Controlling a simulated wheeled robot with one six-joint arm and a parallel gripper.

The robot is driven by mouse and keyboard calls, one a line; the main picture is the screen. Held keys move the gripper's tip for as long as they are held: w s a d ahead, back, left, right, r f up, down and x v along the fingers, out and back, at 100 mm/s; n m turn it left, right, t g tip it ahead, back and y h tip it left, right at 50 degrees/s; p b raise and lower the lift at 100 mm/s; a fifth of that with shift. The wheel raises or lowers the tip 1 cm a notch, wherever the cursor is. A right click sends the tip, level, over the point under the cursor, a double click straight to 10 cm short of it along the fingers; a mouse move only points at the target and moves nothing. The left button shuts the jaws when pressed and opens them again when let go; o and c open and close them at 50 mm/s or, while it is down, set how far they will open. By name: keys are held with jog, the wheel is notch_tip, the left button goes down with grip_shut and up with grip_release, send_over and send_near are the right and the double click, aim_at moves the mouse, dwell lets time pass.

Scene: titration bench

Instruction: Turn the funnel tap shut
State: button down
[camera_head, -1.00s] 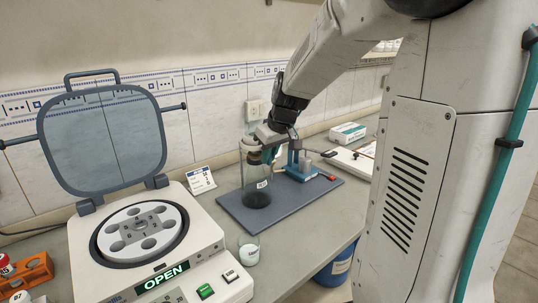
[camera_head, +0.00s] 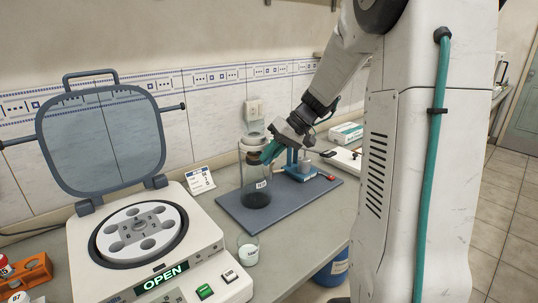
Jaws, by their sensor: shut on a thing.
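A clear glass vessel (camera_head: 257,178) with a label and dark contents low in it stands upright on the blue-grey mat (camera_head: 300,211). A pale rounded funnel top shows at its upper end. My gripper (camera_head: 268,154), with teal fingers, is at the upper right of the vessel, slanting down and left. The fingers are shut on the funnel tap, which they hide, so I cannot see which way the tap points. Behind is a blue stand (camera_head: 300,170).
An open-lidded centrifuge (camera_head: 150,240) with an "OPEN" display fills the left front. A sign card (camera_head: 199,180) is behind left; a white and green box (camera_head: 346,134) is behind right.

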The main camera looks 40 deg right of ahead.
jog(key=y, duration=0.1)
jog(key=m+y, duration=0.1)
jog(key=y, duration=0.3)
jog(key=shift+d+f, duration=0.25)
jog(key=shift+f, duration=0.05)
jog(key=y, duration=0.1)
jog(key=m+t+y, duration=0.1)
jog(key=y, duration=0.1)
jog(key=m+y, duration=0.1)
jog(key=y, duration=0.1)
jog(key=shift+f+t, duration=0.25)
jog(key=shift+t, duration=0.15)
jog(key=c, duration=1.4)
grip_release()
jog(key=shift+c, duration=0.2)
jog(key=v, duration=0.8)
jog(key=shift+f, duration=0.1)
